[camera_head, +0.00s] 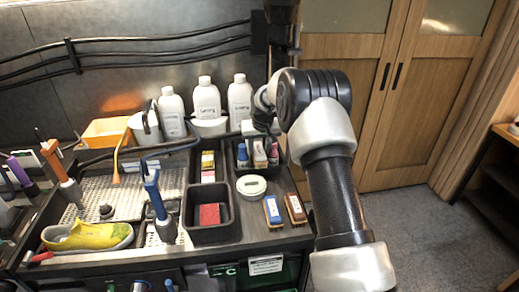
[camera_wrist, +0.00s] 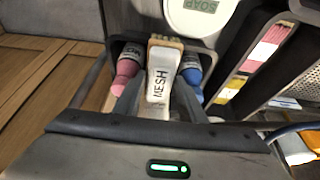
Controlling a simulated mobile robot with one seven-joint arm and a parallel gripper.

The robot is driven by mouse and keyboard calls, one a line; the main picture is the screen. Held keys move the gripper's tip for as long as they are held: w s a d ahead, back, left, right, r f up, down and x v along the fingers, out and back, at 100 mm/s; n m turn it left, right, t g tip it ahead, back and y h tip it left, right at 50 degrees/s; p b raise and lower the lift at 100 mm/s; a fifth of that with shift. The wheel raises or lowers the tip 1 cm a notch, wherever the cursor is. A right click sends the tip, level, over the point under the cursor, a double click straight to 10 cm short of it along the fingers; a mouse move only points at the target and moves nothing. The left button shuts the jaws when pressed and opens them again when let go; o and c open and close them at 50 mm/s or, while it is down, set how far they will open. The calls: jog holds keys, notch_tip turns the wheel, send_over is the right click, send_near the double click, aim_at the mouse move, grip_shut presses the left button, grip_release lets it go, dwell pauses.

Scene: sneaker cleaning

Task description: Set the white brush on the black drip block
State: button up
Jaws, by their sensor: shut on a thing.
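The white brush (camera_wrist: 159,82), marked MESH, is between the fingers of my gripper (camera_wrist: 158,98) in the wrist view. My gripper is shut on its handle, and its tan bristle end points away from the wrist. The brush is at a black bin (camera_wrist: 205,47), between a pink-capped bottle (camera_wrist: 128,65) and a blue-capped one (camera_wrist: 191,72). I cannot tell whether it is clear of the bin floor. I cannot surely identify the black drip block; a small dark piece (camera_head: 106,212) sits on the perforated tray.
White bottles (camera_head: 205,100) stand behind the bin. A round white SOAP tub (camera_head: 251,186), a blue brush (camera_head: 272,210) and a brown brush (camera_head: 296,208) are in front. A black bin with a red block (camera_head: 209,214) and a yellow sneaker (camera_head: 88,236) are further left.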

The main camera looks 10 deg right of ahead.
jog(key=shift+f+b, duration=0.4)
jog(key=shift+f, duration=0.1)
dwell(0.4)
jog(key=o, duration=1.2)
jog(key=s+f+v, duration=0.1)
jog(key=s+v, duration=0.1)
jog(key=v, duration=1.1)
jog(key=s+f+v, duration=0.1)
jog(key=s+v, duration=0.1)
jog(key=v, duration=1.1)
jog(key=s+r, duration=0.5)
jog(key=s, duration=0.9)
jog(key=shift+t, duration=0.6)
jog(key=s+f, duration=0.1)
jog(key=s, duration=0.5)
jog(key=s+f, duration=0.1)
jog(key=s, duration=0.6)
jog(key=s+f, duration=0.1)
jog(key=s, duration=0.5)
jog(key=shift+s+f, duration=0.25)
jog(key=shift+f, duration=0.1)
